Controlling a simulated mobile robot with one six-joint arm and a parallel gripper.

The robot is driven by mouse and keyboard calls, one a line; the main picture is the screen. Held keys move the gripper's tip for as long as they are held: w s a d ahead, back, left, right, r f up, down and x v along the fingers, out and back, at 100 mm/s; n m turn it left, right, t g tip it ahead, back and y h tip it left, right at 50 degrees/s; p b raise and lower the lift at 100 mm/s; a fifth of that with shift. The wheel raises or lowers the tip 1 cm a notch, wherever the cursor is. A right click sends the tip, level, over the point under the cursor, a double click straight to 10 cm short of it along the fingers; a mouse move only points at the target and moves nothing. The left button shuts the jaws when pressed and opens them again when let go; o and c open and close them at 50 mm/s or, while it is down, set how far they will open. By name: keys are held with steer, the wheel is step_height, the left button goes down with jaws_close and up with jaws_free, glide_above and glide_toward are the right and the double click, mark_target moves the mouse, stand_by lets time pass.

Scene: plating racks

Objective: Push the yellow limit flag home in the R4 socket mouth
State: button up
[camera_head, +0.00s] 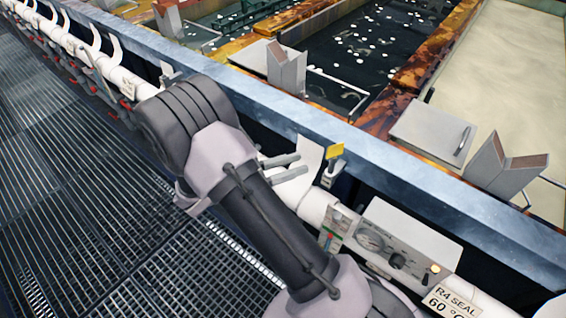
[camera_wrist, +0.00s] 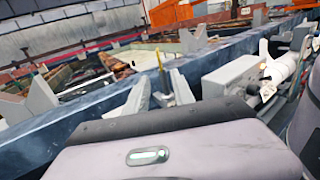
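The yellow limit flag (camera_head: 335,151) stands upright on a short grey stem at the pale pipe along the tank edge, right of my gripper. The stem enters a small grey fitting (camera_head: 328,180); how deep it sits I cannot tell. My gripper (camera_head: 303,164) has its two grey fingers apart, pointing at the flag, with a gap before it. In the wrist view the flag (camera_wrist: 160,58) shows as a thin yellow strip, edge-on, beyond and between the open fingers (camera_wrist: 160,85). Nothing is between the fingertips.
A grey control box (camera_head: 395,245) with dials and a lit orange lamp sits right of the flag. A sign (camera_head: 452,303) reads R4 SEAL 60. The blue-grey tank rim (camera_head: 330,128) runs just behind the flag. Grated walkway (camera_head: 80,200) lies at left.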

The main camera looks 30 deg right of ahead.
steer(key=shift+w+a, duration=0.2)
steer(key=shift+a, duration=1.35)
